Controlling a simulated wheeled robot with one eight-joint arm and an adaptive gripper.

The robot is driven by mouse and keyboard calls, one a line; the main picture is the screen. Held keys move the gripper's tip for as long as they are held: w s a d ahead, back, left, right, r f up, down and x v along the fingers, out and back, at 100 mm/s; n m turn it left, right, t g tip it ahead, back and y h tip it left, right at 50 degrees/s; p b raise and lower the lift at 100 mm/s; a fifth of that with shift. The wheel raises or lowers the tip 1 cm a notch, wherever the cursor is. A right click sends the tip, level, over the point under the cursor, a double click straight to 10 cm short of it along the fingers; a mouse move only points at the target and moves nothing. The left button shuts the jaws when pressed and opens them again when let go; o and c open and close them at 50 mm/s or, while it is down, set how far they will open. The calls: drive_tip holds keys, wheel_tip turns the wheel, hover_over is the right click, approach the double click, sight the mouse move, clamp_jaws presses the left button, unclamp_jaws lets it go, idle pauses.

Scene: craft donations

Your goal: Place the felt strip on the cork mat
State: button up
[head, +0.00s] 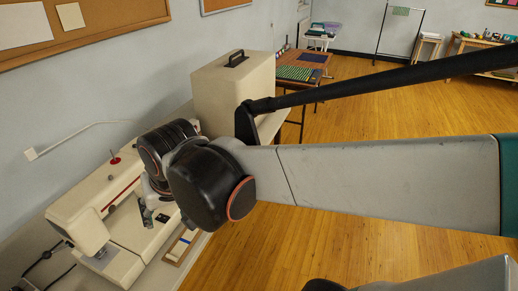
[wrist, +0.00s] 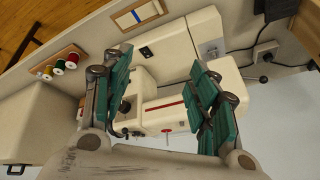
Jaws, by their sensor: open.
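A flat tan rectangle (wrist: 157,9) lies on the table top at the upper middle of the wrist view, with a white panel and a narrow blue strip (wrist: 136,16) on it. In the head view the tan piece (head: 170,262) and blue strip (head: 185,240) lie at the front edge, right of the sewing machine. I cannot tell for certain whether these are the cork mat and felt strip; no other clear candidate shows. My gripper (wrist: 160,100) is open and empty, its teal-padded fingers apart above the sewing machine.
A cream sewing machine (head: 115,195) takes up much of the table. A wooden rack with thread spools (wrist: 58,65) stands at the table edge. A cream case (head: 225,95) stands behind. The wooden floor (head: 330,245) is clear.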

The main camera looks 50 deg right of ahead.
drive_tip(key=s+n, duration=0.1)
drive_tip(key=s+r+n+t, duration=0.1)
drive_tip(key=s, duration=0.1)
drive_tip(key=s+r+n+t, duration=0.1)
drive_tip(key=s+n, duration=0.1)
drive_tip(key=shift+r, duration=0.1)
idle(1.2)
